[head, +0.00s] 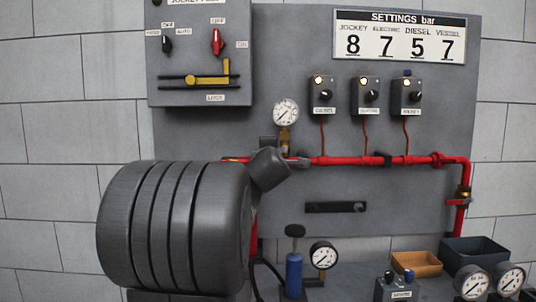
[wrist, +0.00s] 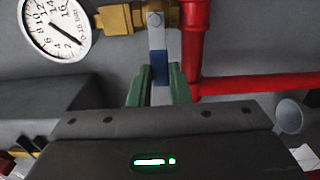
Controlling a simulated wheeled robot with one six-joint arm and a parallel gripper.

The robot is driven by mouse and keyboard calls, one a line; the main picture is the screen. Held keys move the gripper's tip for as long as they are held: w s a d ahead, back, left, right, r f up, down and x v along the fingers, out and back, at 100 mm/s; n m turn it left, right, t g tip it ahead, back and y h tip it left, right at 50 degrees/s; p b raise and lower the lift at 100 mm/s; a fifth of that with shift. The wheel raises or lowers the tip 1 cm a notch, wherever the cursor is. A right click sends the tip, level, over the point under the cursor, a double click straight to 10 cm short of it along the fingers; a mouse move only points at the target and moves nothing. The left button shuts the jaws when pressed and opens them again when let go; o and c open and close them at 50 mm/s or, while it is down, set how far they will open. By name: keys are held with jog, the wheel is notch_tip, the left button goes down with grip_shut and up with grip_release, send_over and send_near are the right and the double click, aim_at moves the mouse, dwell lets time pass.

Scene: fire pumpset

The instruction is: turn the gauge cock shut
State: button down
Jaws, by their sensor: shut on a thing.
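The gauge cock is a brass body (wrist: 130,18) with a steel lever that has a blue grip (wrist: 159,66); in the wrist view the lever points down toward me. My gripper (wrist: 159,84) has green fingers, one on each side of the blue grip, and is shut on the lever. The round white gauge (wrist: 55,27) is joined to the brass fitting at left. In the head view the gauge (head: 286,112) stands above the brass cock (head: 285,138).
A red pipe (head: 345,160) runs right from the cock along the grey panel. A control box (head: 200,60) is at upper left, and three switch boxes (head: 365,96) are at right. Below are a blue hand pump (head: 294,275), loose gauges (head: 472,282) and bins (head: 415,264).

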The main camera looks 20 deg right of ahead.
jog(key=shift+f, duration=0.1)
jog(key=c, duration=1.3)
grip_release()
jog(key=shift+c, duration=0.2)
jog(key=p+v, duration=0.1)
jog(key=v, duration=1.3)
jog(key=shift+w, duration=0.15)
jog(key=b+x, duration=0.1)
jog(key=x, duration=1.2)
jog(key=shift+w, duration=0.35)
jog(key=shift+d, duration=0.15)
